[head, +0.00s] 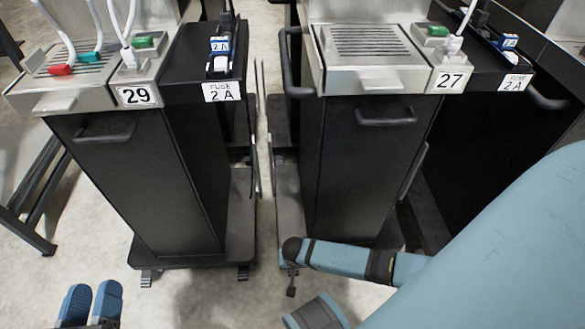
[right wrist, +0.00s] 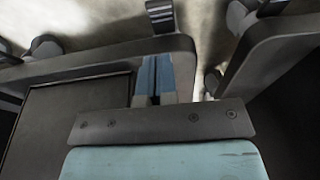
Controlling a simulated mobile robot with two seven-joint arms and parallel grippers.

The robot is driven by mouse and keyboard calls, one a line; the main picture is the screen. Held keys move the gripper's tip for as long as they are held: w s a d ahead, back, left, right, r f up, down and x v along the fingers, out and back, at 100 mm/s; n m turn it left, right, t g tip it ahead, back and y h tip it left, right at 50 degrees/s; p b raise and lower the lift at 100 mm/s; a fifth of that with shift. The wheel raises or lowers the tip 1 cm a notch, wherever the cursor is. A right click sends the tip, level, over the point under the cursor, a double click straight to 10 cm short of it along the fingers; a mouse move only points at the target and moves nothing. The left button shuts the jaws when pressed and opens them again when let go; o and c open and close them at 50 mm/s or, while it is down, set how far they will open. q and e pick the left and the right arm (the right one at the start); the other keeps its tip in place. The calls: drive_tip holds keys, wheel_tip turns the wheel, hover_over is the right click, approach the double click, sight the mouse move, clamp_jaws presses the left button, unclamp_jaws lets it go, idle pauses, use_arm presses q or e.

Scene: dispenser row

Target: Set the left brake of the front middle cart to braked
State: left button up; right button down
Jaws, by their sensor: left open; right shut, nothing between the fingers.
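Cart 27 (head: 370,165) is a dark trolley with a grey top, right of cart 29 (head: 135,185); I take it as the front middle cart. A small dark pedal (head: 291,289) sticks out low at the left front of its base. My right gripper (head: 304,250) is shut and empty at that base corner, just above the pedal. In the right wrist view its blue fingers (right wrist: 152,72) lie over the base rim, with a striped pedal (right wrist: 160,16) just beyond the tips. Whether they touch is unclear. My left gripper (head: 91,303) is open, low and left, away from the carts.
Cart 29 has two front pedals, left (head: 147,277) and right (head: 243,272). A narrow gap (head: 263,150) separates the carts. Another dark cart stands at the right, partly behind my right arm. Pale floor in front of cart 29 is clear.

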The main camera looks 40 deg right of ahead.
drive_tip(key=f+b, duration=0.1)
drive_tip(key=f, duration=0.1)
drive_tip(key=f+b, duration=0.1)
drive_tip(key=f, duration=0.1)
drive_tip(key=w+f+b, duration=0.1)
drive_tip(key=f+b, duration=0.1)
drive_tip(key=shift+d+f, duration=0.1)
drive_tip(key=shift+d, duration=0.2)
drive_tip(key=shift+w+d+f+b, duration=0.15)
drive_tip(key=shift+f+b, duration=0.25)
drive_tip(key=shift+f, duration=0.2)
drive_tip(key=shift+w+f+b, duration=0.1)
drive_tip(key=shift+f+b, duration=0.3)
drive_tip(key=shift+f, duration=0.2)
drive_tip(key=shift+w+f+b, duration=0.1)
drive_tip(key=shift+f+b, duration=0.2)
drive_tip(key=shift+f, duration=0.3)
use_arm(q)
drive_tip(key=f, duration=0.1)
drive_tip(key=w+f+m, duration=0.1)
drive_tip(key=f, duration=0.1)
drive_tip(key=f+m+g, duration=0.1)
drive_tip(key=f, duration=0.1)
drive_tip(key=shift+w+a, duration=0.15)
drive_tip(key=shift+a, duration=0.1)
drive_tip(key=shift+a+r, duration=0.1)
drive_tip(key=shift+r, duration=0.1)
use_arm(e)
drive_tip(key=shift+d, duration=0.1)
